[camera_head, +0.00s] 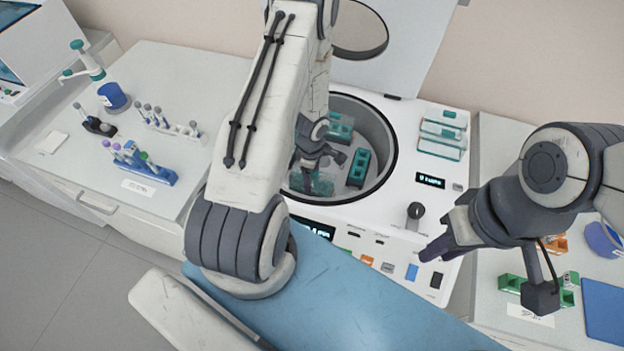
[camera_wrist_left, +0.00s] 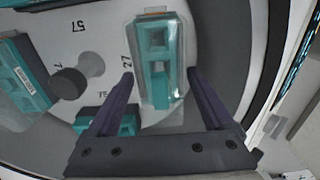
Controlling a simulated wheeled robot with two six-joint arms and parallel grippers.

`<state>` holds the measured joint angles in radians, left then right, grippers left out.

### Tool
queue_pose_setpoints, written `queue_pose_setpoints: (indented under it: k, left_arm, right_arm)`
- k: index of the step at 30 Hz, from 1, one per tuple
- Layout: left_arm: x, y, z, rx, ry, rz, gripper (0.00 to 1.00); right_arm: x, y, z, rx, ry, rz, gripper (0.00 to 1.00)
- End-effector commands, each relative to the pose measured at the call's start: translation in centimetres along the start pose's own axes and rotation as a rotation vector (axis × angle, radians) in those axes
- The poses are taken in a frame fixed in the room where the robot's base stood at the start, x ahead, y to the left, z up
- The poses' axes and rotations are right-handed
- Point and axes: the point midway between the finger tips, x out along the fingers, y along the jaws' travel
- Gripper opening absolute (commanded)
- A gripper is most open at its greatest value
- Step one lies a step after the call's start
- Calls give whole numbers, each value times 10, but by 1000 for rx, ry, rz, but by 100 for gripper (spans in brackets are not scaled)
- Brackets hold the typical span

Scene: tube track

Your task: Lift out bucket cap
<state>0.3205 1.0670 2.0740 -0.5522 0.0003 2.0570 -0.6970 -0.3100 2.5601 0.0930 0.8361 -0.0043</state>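Teal buckets sit in the rotor of the open centrifuge (camera_head: 390,175). One bucket (camera_wrist_left: 158,75), under a clear cap (camera_wrist_left: 150,28), stands at the mark 27 in the left wrist view; in the head view a clear-looking teal bucket (camera_head: 316,187) shows below my left gripper. My left gripper (camera_wrist_left: 160,73) is open, its dark purple fingers on either side of this bucket with visible gaps. It reaches down into the bowl in the head view (camera_head: 318,160). My right gripper (camera_head: 432,250) hangs over the centrifuge's front panel; its opening is unclear.
Several clear-and-teal caps (camera_head: 443,135) lie on the deck at right. The raised lid (camera_head: 385,40) stands behind the bowl. Tube racks (camera_head: 145,165) are on the left bench; green racks (camera_head: 512,283) are at right. The rotor's grey hub (camera_wrist_left: 75,83) is beside the bucket.

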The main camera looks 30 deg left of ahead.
Motion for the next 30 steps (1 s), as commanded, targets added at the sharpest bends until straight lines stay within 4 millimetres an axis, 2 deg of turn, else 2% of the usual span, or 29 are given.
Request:
queue_pose_setpoints:
  k: [1, 4, 5, 14, 30]
  left_arm:
    - [0, 0, 0, 0, 0, 0, 62]
    - [0, 0, 0, 0, 0, 0, 24]
    - [0, 0, 0, 0, 0, 0, 19]
    - [-5, 0, 0, 0, 0, 0, 19]
    - [-86, 0, 0, -1, 0, 0, 19]
  right_arm:
    - [0, 0, 0, 0, 0, 0, 30]
    - [0, 0, 0, 0, 0, 0, 30]
    - [0, 0, 0, 0, 0, 0, 30]
    - [-5, 0, 0, -1, 0, 0, 30]
    - [-85, -6, -5, 1, 0, 0, 30]
